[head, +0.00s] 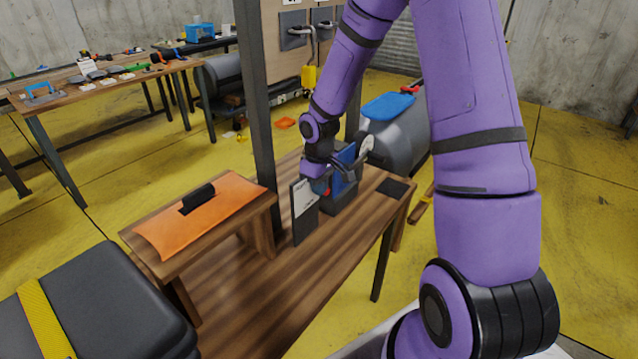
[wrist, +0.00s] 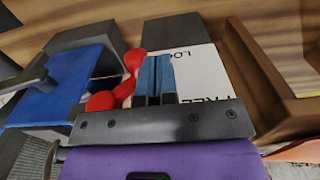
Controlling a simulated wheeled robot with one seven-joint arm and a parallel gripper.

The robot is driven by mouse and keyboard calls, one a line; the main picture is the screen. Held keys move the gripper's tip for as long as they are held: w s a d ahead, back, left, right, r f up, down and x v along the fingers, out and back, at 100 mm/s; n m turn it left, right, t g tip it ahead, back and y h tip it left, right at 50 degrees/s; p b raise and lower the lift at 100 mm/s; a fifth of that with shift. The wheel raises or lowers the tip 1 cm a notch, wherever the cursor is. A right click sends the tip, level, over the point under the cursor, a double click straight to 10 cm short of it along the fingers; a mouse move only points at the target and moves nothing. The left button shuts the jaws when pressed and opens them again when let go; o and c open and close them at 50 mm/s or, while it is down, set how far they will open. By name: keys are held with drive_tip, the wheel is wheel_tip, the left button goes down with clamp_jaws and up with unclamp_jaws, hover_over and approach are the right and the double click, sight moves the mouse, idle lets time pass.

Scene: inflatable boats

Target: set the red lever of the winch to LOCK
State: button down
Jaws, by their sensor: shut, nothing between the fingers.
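The winch has a blue body (head: 345,160) on the wooden table, and its blue side (wrist: 58,88) fills the left of the wrist view. Its red lever (wrist: 132,62) shows just left of my fingertips, with another rounded red part (wrist: 101,101) lower left. A white label plate (wrist: 188,60) reads LOCK at the top and FREE lower down, partly covered by my gripper. My gripper (wrist: 155,62) is shut and empty, beside the lever and in front of the plate. I cannot tell whether it touches the lever. In the head view my wrist hides most of the lever.
A grey rounded tube (head: 400,135) with a blue top is behind the winch. A black case (head: 100,310) is at front left.

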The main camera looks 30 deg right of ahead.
drive_tip(key=shift+r, duration=0.85)
drive_tip(key=s+a+r, duration=0.4)
drive_tip(key=a+r, duration=0.5)
drive_tip(key=a, duration=0.1)
idle(0.3)
idle(0.4)
drive_tip(key=s+d+r+m+t+h, duration=0.1)
drive_tip(key=s+d+r+m+t, duration=0.1)
drive_tip(key=s+r, duration=1)
drive_tip(key=s+d+r+m+t+y, duration=0.1)
drive_tip(key=s+d+r+m+t, duration=0.1)
drive_tip(key=s+r, duration=0.7)
drive_tip(key=s+t, duration=0.1)
drive_tip(key=s, duration=0.3)
drive_tip(key=shift+d, duration=0.15)
